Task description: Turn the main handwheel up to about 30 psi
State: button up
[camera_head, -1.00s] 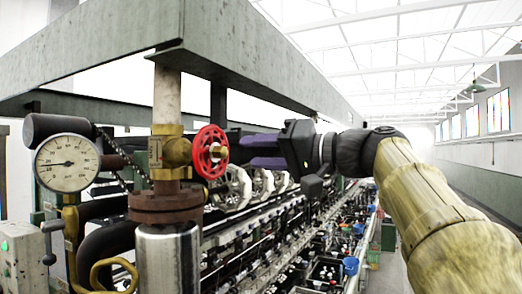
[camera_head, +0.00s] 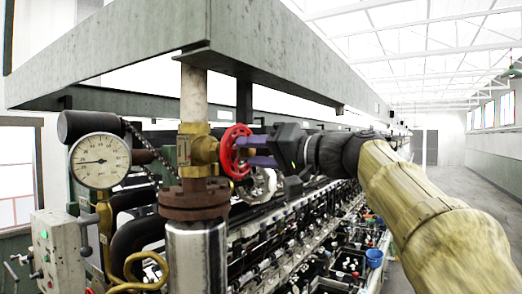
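The red handwheel (camera_head: 236,152) sits on the right side of a brass valve (camera_head: 203,150) on a vertical pipe. My gripper (camera_head: 251,151) comes in from the right. Its two purple fingers are apart, one above the other, with their tips at the wheel's right side. They overlap the rim in the picture; I cannot tell whether they touch it. The round white pressure gauge (camera_head: 101,161) is on the left. Its dark needle points left, slightly below level; the numbers are too small to read.
A grey-green overhead duct (camera_head: 260,40) runs above the valve. A rusty flange (camera_head: 194,199) and insulated pipe stand below it. A switch box (camera_head: 57,250) is at lower left. Rows of reeling machinery lie behind; an open aisle (camera_head: 470,170) runs at right.

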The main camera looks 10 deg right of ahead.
jog(key=c, duration=0.9)
jog(key=shift+o, duration=0.2)
jog(key=n+b, duration=0.2)
jog(key=shift+f+b, duration=0.3)
jog(key=shift+b, duration=0.1)
jog(key=shift+n+b, duration=1)
jog(key=shift+n, duration=0.1)
jog(key=n+b, duration=0.2)
jog(key=n, duration=0.1)
jog(key=shift+r+n, duration=0.1)
jog(key=shift+n, duration=0.2)
jog(key=n+b, duration=0.2)
jog(key=n, duration=0.2)
jog(key=n+b, duration=0.1)
jog(key=n, duration=0.3)
jog(key=shift+r, duration=0.1)
jog(key=n, duration=0.3)
jog(key=shift+n, duration=0.4)
jog(key=n, duration=0.4)
jog(key=shift+w+r+n+b, duration=0.1)
jog(key=shift+n+b, duration=0.2)
jog(key=n, duration=0.2)
jog(key=shift+n, duration=0.4)
jog(key=o, duration=0.9)
jog(key=shift+c, duration=0.2)
